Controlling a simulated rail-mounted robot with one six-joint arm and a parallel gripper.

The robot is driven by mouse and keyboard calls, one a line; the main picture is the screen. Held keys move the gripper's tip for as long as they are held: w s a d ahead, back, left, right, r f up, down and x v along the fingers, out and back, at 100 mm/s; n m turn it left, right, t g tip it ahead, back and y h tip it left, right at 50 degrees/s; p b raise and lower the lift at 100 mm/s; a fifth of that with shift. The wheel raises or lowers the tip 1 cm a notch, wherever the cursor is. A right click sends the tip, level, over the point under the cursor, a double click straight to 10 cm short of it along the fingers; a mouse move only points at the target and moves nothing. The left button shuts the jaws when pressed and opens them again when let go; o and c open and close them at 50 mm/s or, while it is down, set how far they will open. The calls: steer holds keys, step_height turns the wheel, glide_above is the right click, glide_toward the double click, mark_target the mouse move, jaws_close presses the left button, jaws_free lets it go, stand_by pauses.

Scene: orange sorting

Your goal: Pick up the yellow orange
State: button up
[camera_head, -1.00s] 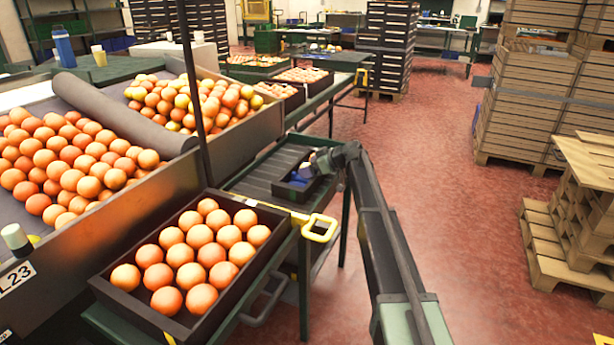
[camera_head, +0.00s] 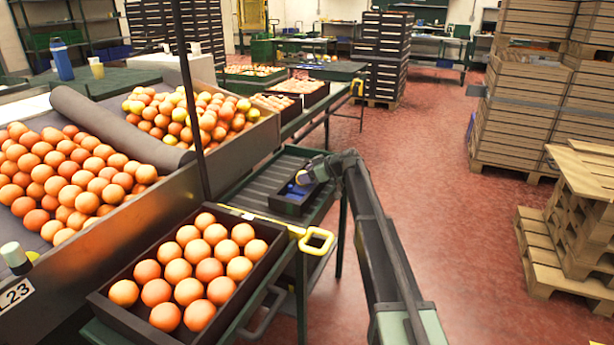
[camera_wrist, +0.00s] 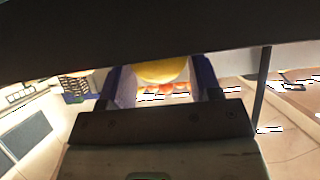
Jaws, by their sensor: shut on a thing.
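The yellow orange (camera_wrist: 162,70) shows in the wrist view between the two blue-tipped fingers of my gripper (camera_wrist: 162,84). My gripper is shut on it, with a finger on each side. Its upper part is hidden behind a dark band across the top of that view. In the head view my gripper (camera_head: 302,182) is at a small dark box (camera_head: 291,206) on the roller conveyor. The orange it holds cannot be made out there.
A dark crate of oranges (camera_head: 262,275) stands in front of the small box, with a yellow handle (camera_head: 318,241) beside it. Sloped bins of oranges lie left, behind a thin dark post (camera_head: 190,100). Wooden pallets (camera_head: 570,235) stand right. The red floor (camera_head: 430,160) between is clear.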

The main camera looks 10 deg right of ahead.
step_height(320, 180, up, 18)
steer(key=p, duration=1.7)
steer(key=shift+r, duration=0.15)
